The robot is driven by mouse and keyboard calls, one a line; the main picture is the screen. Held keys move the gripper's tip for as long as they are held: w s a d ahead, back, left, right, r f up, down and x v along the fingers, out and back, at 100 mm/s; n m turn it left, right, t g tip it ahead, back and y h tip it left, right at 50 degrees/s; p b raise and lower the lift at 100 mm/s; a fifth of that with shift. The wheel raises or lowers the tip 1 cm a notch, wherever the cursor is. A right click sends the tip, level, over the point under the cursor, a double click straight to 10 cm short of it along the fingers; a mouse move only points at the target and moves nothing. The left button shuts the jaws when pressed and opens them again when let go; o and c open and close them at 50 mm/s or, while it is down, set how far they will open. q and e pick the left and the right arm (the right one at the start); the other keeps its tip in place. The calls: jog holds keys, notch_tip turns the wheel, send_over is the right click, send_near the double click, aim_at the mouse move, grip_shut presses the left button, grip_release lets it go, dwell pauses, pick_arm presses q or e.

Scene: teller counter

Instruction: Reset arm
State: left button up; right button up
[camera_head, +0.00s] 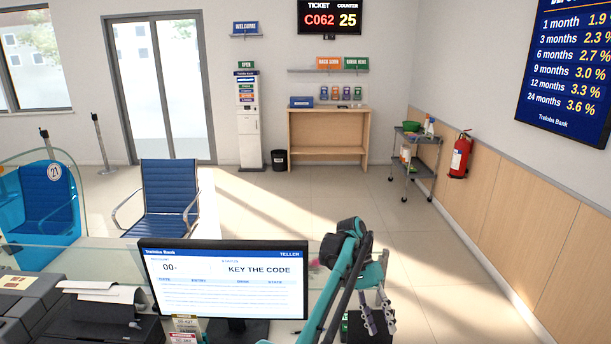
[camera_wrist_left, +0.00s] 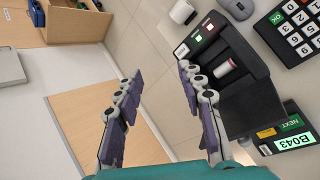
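My left gripper (camera_head: 378,322) hangs at the end of my teal and black arm, right of the teller monitor, in the head view. In the left wrist view its two grey, purple-padded fingers (camera_wrist_left: 160,75) stand wide apart with nothing between them. The pale floor shows through the gap. My right gripper is in neither view.
The monitor (camera_head: 222,283) reads "KEY THE CODE". A printer (camera_head: 100,320) sits at the lower left. In the left wrist view, a black device (camera_wrist_left: 250,95), a keypad (camera_wrist_left: 297,30) and a B043 display (camera_wrist_left: 292,140) lie right of the fingers.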

pick_arm(q)
jog(key=w+a+r+n+t+b, duration=0.1)
jog(key=a+r+n+t+b, duration=0.25)
jog(key=a, duration=0.65)
jog(key=s+a+r+n+t, duration=0.1)
jog(key=s+a+t, duration=0.15)
jog(key=a, duration=0.25)
jog(key=s+a+r+t, duration=0.2)
jog(key=s+a, duration=0.1)
jog(key=a, duration=0.3)
jog(key=s+a+f+n+t+y+b, duration=0.3)
jog(key=s+a+f+t, duration=0.3)
jog(key=s+a+f, duration=0.7)
jog(key=s+a, duration=0.3)
jog(key=s, duration=0.1)
jog(key=shift+b, duration=0.4)
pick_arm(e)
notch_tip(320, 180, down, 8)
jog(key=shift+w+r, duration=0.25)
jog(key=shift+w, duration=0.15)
pick_arm(q)
jog(key=shift+f, duration=0.1)
jog(key=shift+c, duration=0.6)
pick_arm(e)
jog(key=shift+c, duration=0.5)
pick_arm(q)
jog(key=shift+d, duration=0.1)
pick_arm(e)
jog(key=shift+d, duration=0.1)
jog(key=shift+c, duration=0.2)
